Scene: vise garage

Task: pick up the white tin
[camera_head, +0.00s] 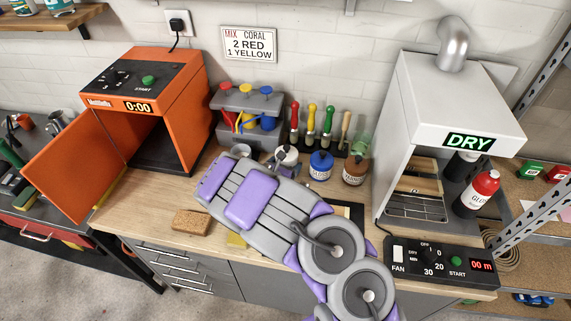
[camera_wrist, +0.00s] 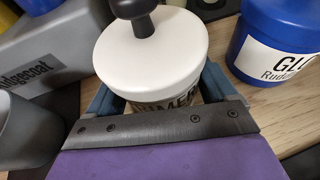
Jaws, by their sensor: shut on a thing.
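The white tin (camera_wrist: 152,50) has a round white lid with a black knob on top, and part of a dark printed label shows below the lid. It stands between the two blue-grey fingers of my gripper (camera_wrist: 158,88) in the wrist view, and the gripper is shut on it. In the head view the tin (camera_head: 287,156) shows just beyond my purple and grey arm, which hides its lower part. Whether its base touches the bench cannot be told.
A blue tin (camera_head: 321,165) stands close to its right, then a brown tin (camera_head: 356,171). A grey rack (camera_head: 247,105) stands behind to the left. An orange oven (camera_head: 150,95) with open door is left; a white drying cabinet (camera_head: 450,110) is right. A sponge (camera_head: 191,222) lies in front.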

